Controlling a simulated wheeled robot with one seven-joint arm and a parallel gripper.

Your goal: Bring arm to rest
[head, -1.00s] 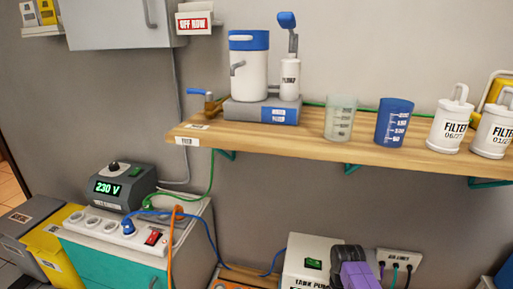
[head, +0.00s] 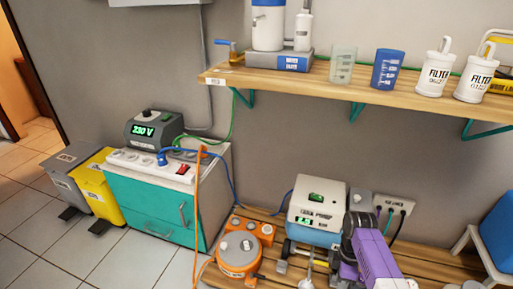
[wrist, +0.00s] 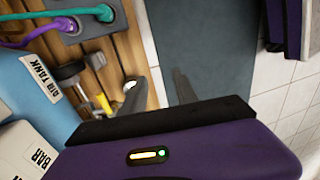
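My arm (head: 372,258), purple and dark grey, shows at the lower right of the head view, in front of the pump unit's right side. My gripper (wrist: 168,72) shows in the wrist view as two grey fingers beyond a purple hand with a small lit indicator. The fingers stand a little apart with nothing seen between them, so it looks open and empty. In the head view my gripper cannot be made out.
The white and blue pump unit (head: 316,207) and an orange device (head: 240,252) stand on a low slatted wooden platform (head: 440,262). A wall shelf (head: 300,82) holds cups and filters. A teal cabinet (head: 150,205) stands left. Tiled floor (head: 100,258) is clear at lower left.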

